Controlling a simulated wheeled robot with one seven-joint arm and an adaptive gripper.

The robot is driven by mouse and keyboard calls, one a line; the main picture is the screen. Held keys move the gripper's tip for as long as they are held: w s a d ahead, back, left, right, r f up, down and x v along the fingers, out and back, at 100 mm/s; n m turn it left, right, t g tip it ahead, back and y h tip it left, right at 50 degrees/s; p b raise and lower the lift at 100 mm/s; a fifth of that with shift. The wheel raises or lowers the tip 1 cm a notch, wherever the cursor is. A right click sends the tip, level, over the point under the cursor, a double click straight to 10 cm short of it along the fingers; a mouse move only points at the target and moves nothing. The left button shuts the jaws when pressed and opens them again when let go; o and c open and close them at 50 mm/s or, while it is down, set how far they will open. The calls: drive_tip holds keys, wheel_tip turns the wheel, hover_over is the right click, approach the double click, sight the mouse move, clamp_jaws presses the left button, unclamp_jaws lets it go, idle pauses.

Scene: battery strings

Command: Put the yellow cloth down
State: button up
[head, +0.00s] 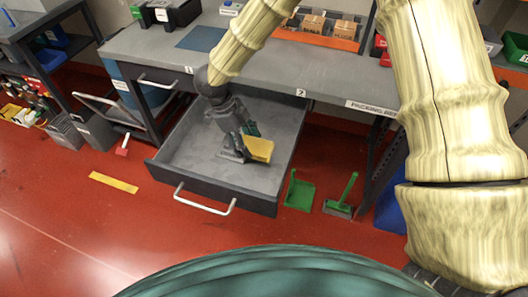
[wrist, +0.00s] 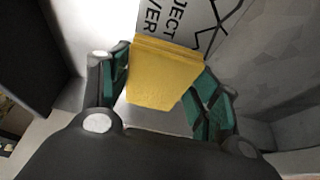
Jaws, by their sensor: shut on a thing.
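The yellow cloth (head: 259,149) is folded into a small pad. My gripper (head: 247,138) is shut on it, inside the open grey drawer (head: 187,150) under the workbench. In the wrist view, the cloth (wrist: 160,75) sits between the green-padded fingers of my gripper (wrist: 163,85). Behind it is a pale panel with black lettering and lines (wrist: 185,20), partly hidden by the cloth. I cannot tell whether the cloth touches the drawer floor.
The workbench top (head: 145,42) is above and behind the drawer. A green dustpan (head: 299,193) and a green-handled brush (head: 342,200) stand on the red floor right of the drawer. A yellow floor strip (head: 113,182) lies to the left. The drawer floor has bare room left of my gripper.

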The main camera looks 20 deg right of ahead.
sight(260, 147)
drive_tip(key=s+d+f, duration=0.2)
drive_tip(key=d, duration=0.1)
drive_tip(key=s+d+f, duration=0.1)
drive_tip(key=shift+d+f+p, duration=0.1)
drive_tip(key=shift+d+p, duration=0.05)
drive_tip(key=shift+p, duration=0.2)
drive_tip(key=shift+d+f, duration=0.1)
drive_tip(key=shift+f, duration=0.1)
drive_tip(key=o, duration=1.1)
drive_tip(key=shift+s, duration=0.1)
drive_tip(key=shift+c, duration=0.2)
drive_tip(key=v, duration=1.2)
drive_tip(key=shift+b, duration=0.35)
